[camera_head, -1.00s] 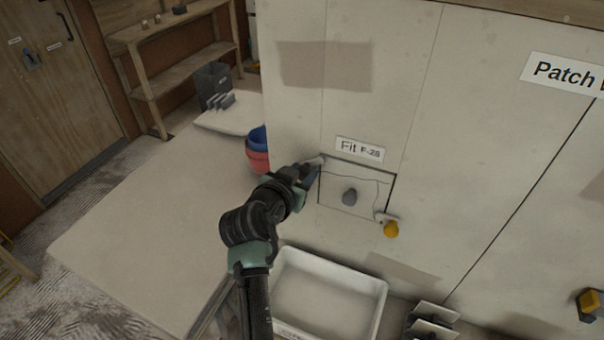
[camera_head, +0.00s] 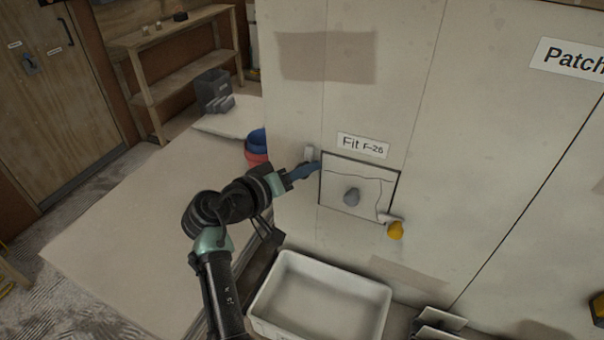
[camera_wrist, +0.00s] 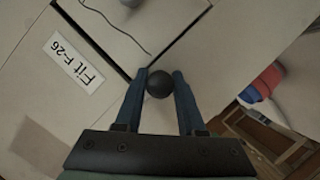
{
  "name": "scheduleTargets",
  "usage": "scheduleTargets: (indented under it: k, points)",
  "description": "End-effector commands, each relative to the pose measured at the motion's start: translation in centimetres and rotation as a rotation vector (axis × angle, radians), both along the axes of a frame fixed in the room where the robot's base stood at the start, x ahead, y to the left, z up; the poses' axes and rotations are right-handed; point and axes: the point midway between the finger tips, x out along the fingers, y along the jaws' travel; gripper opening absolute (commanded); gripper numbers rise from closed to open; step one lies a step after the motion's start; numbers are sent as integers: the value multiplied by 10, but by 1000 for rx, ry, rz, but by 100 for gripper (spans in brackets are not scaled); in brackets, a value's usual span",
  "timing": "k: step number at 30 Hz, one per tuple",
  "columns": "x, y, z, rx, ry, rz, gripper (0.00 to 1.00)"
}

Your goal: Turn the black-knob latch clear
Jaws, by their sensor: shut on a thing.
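My gripper (camera_head: 314,168) is at the upper left edge of the square panel (camera_head: 340,188). In the wrist view its blue fingers (camera_wrist: 159,88) are closed on the black knob (camera_wrist: 159,83). In the head view the fingers hide the knob. The pale tab of this latch (camera_head: 309,153) stands nearly upright, just left of the panel's edge, and looks apart from it. The panel has a grey knob (camera_head: 351,197) and a wavy line. A second latch with a yellow knob (camera_head: 396,230) sits at the lower right corner, its pale tab (camera_head: 386,218) over that corner.
A label reading "Fit F-26" (camera_head: 362,146) is above the panel. A white tray (camera_head: 275,263) stands below the wall. Blue and red buckets (camera_head: 257,152) are at the wall's left end.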

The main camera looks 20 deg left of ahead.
Motion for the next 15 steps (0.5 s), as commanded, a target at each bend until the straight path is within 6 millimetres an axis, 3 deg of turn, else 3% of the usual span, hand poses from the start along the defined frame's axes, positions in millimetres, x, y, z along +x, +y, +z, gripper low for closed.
scheduleTargets:
  k: [15]
  points:
    - [0,0,0,-84,3,2,0]
